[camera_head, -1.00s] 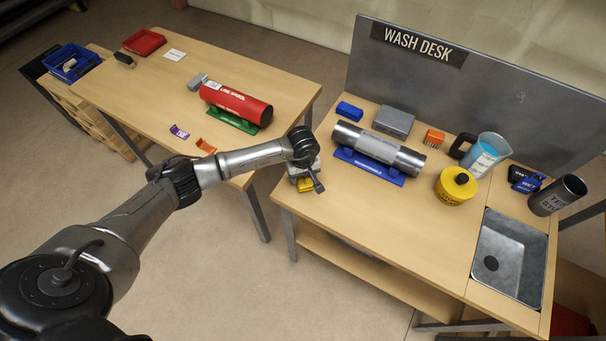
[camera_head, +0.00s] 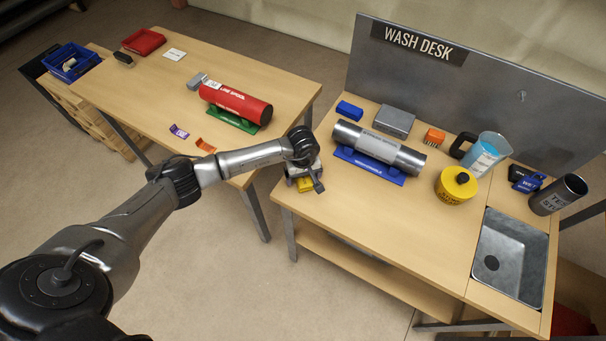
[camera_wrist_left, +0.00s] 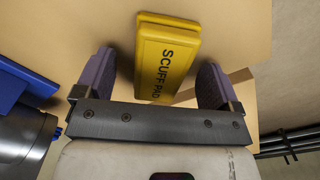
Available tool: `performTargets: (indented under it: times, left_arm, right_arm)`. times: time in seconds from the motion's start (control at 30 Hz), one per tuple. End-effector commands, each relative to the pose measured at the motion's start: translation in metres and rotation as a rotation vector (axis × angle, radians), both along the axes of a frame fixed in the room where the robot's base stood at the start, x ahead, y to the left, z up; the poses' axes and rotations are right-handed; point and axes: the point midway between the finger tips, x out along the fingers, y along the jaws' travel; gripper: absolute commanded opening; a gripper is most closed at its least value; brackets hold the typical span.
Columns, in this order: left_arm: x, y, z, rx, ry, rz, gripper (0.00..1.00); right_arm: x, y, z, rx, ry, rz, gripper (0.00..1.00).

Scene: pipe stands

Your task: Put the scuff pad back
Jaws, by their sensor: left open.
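The yellow scuff pad (camera_head: 305,186), with its name in black letters, is at the left front corner of the wash desk (camera_head: 350,225). My left gripper (camera_head: 307,181) is above it and partly hides it in the head view. In the left wrist view the scuff pad (camera_wrist_left: 168,55) is between the two open fingers of my left gripper (camera_wrist_left: 157,72). Gaps show between the pad and both fingers. The pad seems to lie on the wood, though its underside is hidden. My right gripper is out of view.
A steel pipe (camera_head: 378,148) on a blue stand (camera_head: 369,166) lies just right of my left gripper. A yellow tub (camera_head: 455,187) and a sink (camera_head: 508,257) are farther right. A red spool (camera_head: 236,102) sits on the other table. The wash desk's front middle is clear.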

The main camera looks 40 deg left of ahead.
Motion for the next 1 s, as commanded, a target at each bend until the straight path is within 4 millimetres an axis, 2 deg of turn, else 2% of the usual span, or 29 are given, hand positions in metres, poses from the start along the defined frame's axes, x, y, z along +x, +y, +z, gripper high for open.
performTargets:
  times: [0.27, 1.0]
  left_arm:
    - [0.000, 0.000, 0.001, 0.000, 0.000, 0.000, 0.88]
    - [0.000, 0.000, 0.036, -0.001, -0.001, 0.000, 0.88]
  right_arm:
    - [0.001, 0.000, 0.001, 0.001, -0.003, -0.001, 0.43]
    - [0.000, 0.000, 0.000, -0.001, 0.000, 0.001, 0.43]
